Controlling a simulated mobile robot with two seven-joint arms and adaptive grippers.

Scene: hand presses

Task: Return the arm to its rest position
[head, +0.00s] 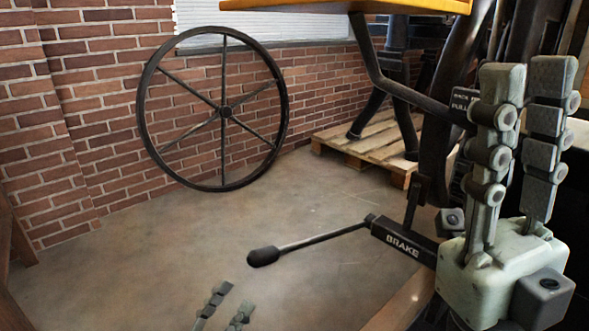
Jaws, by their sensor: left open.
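The brake lever (318,238) has a dark knob at its left end and runs right to a black bar marked BRAKE. My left gripper (228,300) is at the bottom edge, in front of the knob and apart from it in the picture. Only the ends of its fingers show; they stand apart with nothing seen between them. My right gripper (528,75) is large at the right, pale green-grey, with its fingers pointing up. Its visible fingers are straight and apart, and I see nothing held. It hides part of the press behind it.
A dark spoked wheel (222,187) stands in front of the brick wall (100,110). A wooden pallet (345,150) lies at the back under dark press legs. A dark press frame (436,150) crowds the right side. The concrete floor (130,265) is clear at the left and middle.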

